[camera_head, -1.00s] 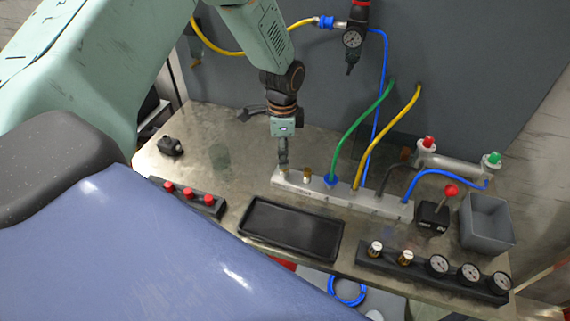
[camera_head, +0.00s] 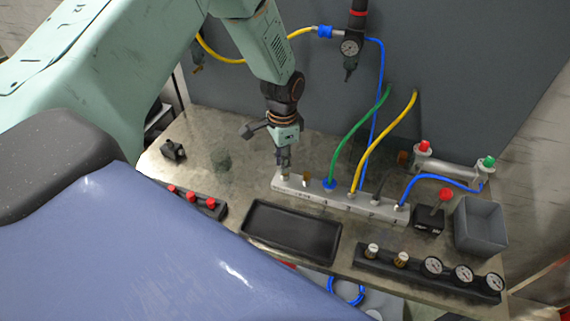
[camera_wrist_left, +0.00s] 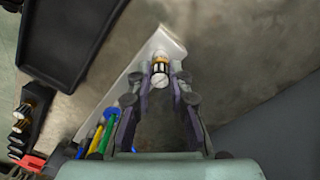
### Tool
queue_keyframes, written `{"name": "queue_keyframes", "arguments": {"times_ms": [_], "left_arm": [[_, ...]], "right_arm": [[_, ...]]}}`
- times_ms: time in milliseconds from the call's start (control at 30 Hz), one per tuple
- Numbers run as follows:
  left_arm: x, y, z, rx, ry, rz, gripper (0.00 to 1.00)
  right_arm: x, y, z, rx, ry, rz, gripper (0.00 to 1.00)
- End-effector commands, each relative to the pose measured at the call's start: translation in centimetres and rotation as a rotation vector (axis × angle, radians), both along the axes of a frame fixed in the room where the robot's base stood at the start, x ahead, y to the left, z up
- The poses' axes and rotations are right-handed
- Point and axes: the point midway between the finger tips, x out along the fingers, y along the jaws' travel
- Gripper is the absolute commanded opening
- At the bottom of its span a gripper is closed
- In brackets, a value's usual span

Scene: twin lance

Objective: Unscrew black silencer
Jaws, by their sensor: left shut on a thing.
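My left gripper (camera_head: 284,172) points down at the left end of a pale metal manifold block (camera_head: 340,199). In the left wrist view, its two fingers (camera_wrist_left: 160,77) are shut on a small fitting (camera_wrist_left: 159,81) with a pale round top and a brass and dark band. The fitting stands at the end of the block. I cannot tell for sure whether it is the black silencer. My right gripper is out of view.
Green (camera_head: 350,135) and yellow (camera_head: 385,143) hoses rise from the block. A black tray (camera_head: 291,228) lies in front. A grey bin (camera_head: 481,225), a red-knobbed lever box (camera_head: 431,217) and a gauge strip (camera_head: 428,272) are at the right.

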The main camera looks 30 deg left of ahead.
Motion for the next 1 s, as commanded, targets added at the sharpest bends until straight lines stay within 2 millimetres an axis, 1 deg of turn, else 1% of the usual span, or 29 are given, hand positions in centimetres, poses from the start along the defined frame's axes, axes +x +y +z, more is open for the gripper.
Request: {"name": "queue_keyframes", "arguments": {"times_ms": [33,567,1000], "left_arm": [[1.4,0.4,1.0,0.008,-0.040,0.054,0.00],[1.5,0.1,1.1,0.006,-0.042,0.688,0.00],[1.5,-0.1,0.8,0.004,-0.042,1.187,0.00]], "right_arm": [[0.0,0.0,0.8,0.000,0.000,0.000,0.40],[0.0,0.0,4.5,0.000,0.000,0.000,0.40],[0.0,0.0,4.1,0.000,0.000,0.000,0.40]]}}
